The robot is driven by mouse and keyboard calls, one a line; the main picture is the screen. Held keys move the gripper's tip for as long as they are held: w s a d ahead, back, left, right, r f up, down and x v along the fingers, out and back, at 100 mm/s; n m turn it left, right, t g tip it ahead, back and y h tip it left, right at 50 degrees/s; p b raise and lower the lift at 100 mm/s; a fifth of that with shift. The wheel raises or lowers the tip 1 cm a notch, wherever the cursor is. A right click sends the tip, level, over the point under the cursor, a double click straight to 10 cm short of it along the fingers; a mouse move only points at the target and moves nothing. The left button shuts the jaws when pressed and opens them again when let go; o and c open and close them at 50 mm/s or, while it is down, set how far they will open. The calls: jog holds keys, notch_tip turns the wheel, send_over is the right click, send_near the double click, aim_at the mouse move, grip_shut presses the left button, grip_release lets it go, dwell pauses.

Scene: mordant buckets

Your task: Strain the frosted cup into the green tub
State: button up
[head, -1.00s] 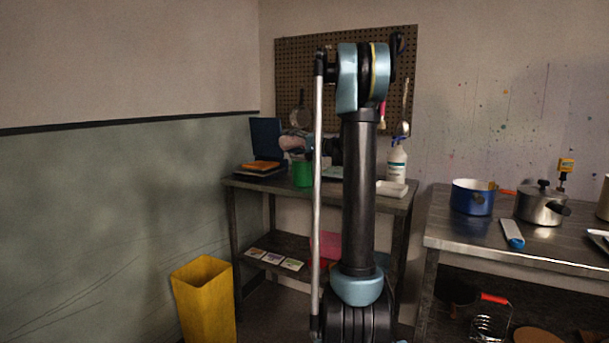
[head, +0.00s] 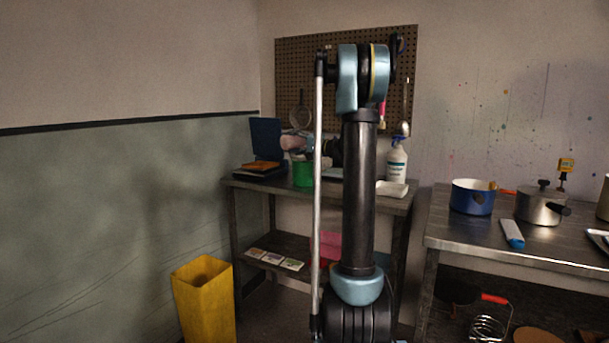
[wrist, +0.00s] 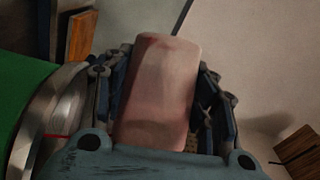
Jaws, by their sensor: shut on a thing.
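The frosted cup (wrist: 160,90) is pinkish and translucent, with a darker reddish tint inside. My gripper (wrist: 164,72) is shut on it, one finger along each side. In the head view the cup (head: 294,142) lies tipped well over, pointing left, just above the green tub (head: 303,174). The tub stands on the back table; its green (wrist: 22,95) also fills the left edge of the wrist view. A metal rim (wrist: 62,115) shows beside that green, perhaps a strainer. I cannot see the tub's inside or whether liquid is flowing.
On the back table (head: 355,200), a dark blue upright panel (head: 265,138) and an orange item (head: 261,166) are left of the tub. A spray bottle (head: 396,162) and white tray (head: 391,189) are at right. A yellow bin (head: 204,300) stands on the floor.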

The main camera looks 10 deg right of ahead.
jog(key=shift+d+r+m, duration=0.15)
jog(key=shift+r+m, duration=0.1)
jog(key=shift+m, duration=0.25)
dwell(0.5)
